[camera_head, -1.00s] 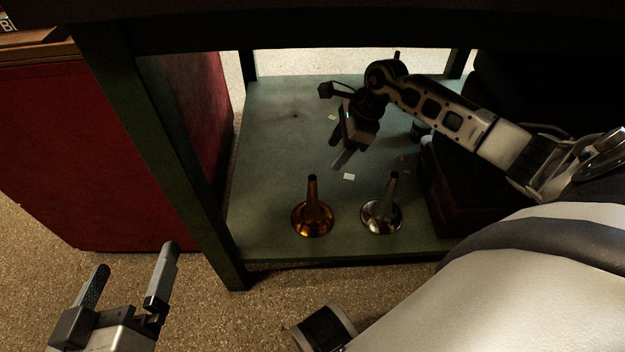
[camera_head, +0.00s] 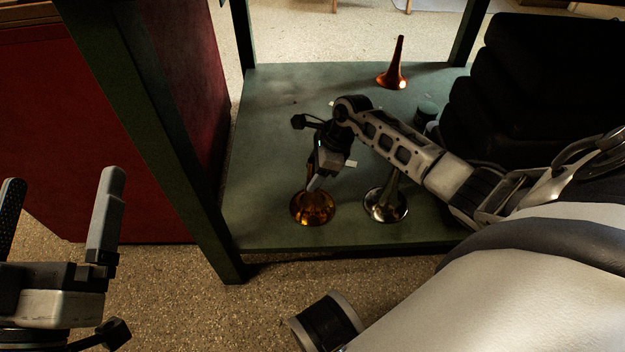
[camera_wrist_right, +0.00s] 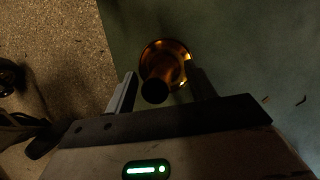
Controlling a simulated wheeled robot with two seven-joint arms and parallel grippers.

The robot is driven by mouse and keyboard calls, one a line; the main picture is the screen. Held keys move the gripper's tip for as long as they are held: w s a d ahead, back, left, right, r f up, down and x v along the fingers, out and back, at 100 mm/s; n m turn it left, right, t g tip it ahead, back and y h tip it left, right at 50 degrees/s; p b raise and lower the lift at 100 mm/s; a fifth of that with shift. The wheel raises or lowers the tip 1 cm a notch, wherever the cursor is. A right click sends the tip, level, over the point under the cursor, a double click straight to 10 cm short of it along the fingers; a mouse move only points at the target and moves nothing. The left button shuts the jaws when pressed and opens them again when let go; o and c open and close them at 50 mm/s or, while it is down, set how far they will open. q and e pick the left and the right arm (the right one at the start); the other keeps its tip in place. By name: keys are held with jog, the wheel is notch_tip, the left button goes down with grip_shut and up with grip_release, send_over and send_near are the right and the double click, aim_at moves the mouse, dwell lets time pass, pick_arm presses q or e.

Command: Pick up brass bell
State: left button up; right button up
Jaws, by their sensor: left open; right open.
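The brass bell (camera_head: 312,209), golden with a flared mouth, stands mouth down on the green lower shelf (camera_head: 275,130). My right gripper (camera_head: 316,184) is open and points down over it, hiding its narrow upper end in the head view. In the right wrist view the bell (camera_wrist_right: 172,58) shows between the two open fingers (camera_wrist_right: 161,74), its dark round narrow end towards the camera. I cannot tell whether a finger touches it. My left gripper (camera_head: 62,180) is open and empty at the left, outside the shelf.
A silver bell (camera_head: 386,205) stands close to the right of the brass one, and a copper bell (camera_head: 393,77) stands at the back. Dark stacked cases (camera_head: 530,80) fill the right. A green table leg (camera_head: 170,150) and red cabinet (camera_head: 60,140) stand at the left.

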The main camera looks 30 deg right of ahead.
jog(key=shift+w+a+f, duration=0.1)
jog(key=shift+a+f, duration=0.1)
jog(key=shift+f, duration=0.25)
jog(key=shift+r, duration=0.1)
grip_shut()
